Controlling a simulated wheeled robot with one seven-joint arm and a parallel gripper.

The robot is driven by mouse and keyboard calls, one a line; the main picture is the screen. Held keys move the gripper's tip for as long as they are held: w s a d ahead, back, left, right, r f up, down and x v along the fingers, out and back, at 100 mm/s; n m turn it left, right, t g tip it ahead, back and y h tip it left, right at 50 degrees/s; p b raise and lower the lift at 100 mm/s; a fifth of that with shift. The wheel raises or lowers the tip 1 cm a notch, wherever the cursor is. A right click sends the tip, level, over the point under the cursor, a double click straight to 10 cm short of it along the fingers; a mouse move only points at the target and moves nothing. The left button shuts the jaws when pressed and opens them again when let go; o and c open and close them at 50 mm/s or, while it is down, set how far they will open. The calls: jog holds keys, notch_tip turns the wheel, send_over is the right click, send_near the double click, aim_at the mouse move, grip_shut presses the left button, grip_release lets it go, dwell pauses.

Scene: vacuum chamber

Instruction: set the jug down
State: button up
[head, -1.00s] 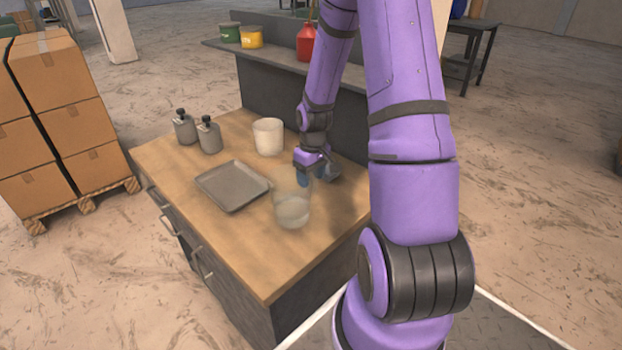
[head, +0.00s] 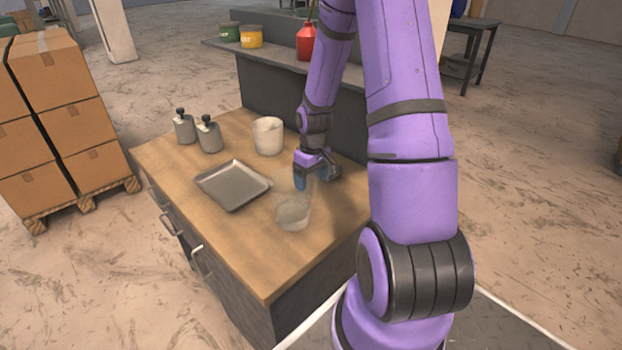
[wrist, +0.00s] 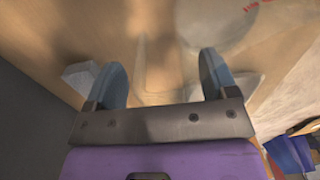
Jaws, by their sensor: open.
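The jug (head: 292,213) is a clear, see-through vessel standing on the wooden bench top, near its front right part. It looks upright. In the wrist view the jug (wrist: 215,22) shows faintly at the top, right of centre. My gripper (head: 315,183) is low over the bench, just behind and to the right of the jug. In the wrist view my gripper (wrist: 162,78) has its two blue fingers wide apart. A faint clear outline, which looks like the jug's handle, lies between them with gaps on both sides. The exact contact of the jug's base is hard to see.
A grey tray (head: 232,207) lies left of the jug on the bench (head: 255,255). A whitish beaker (head: 268,136) stands behind. Two grey bottles (head: 185,127) stand at the back left. A raised shelf (head: 270,55) holds tins and a red bottle (head: 306,42). The bench's front left is clear.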

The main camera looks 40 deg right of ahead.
jog(key=r, duration=1.2)
jog(key=shift+d, duration=0.25)
jog(key=s+a+r+t+h, duration=0.1)
jog(key=s+a+r+t, duration=0.1)
jog(key=s+a+r, duration=0.5)
jog(key=s+a+r+t+h, duration=0.1)
jog(key=s+a+r, duration=0.2)
jog(key=a+r, duration=0.75)
jog(key=s+a+r+t, duration=0.1)
jog(key=s+r, duration=0.1)
jog(key=s, duration=0.2)
jog(key=s+a+r+t+y, duration=0.1)
jog(key=s+r, duration=0.1)
jog(key=s, duration=0.3)
jog(key=shift+s+a+r, duration=0.2)
jog(key=shift+a+r, duration=0.1)
jog(key=shift+r, duration=0.05)
